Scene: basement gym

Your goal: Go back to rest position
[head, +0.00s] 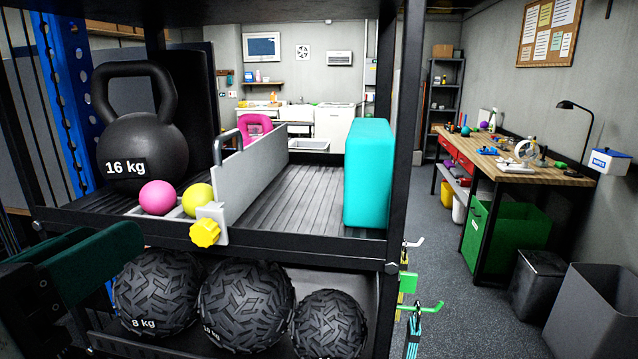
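My gripper (112,238) reaches in from the lower left edge, in front of the rack. Its two dark green fingers lie side by side with a gap between them, and I see nothing held there. Its wrist is cut off by the picture edge. On the rack's upper shelf (300,205) stand a black 16 kg kettlebell (145,145), a pink ball (158,197), a yellow ball (198,200) and a teal block (368,175). A grey divider (250,180) with a yellow knob (205,233) separates the balls from the open shelf space.
Textured black balls (245,305) fill the lower shelf, close to my gripper. Hooks (425,308) stick out from the rack's right side. Further right are a workbench (510,170), a green bin (510,238) and grey bins (595,310). Floor (450,290) is clear between rack and bench.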

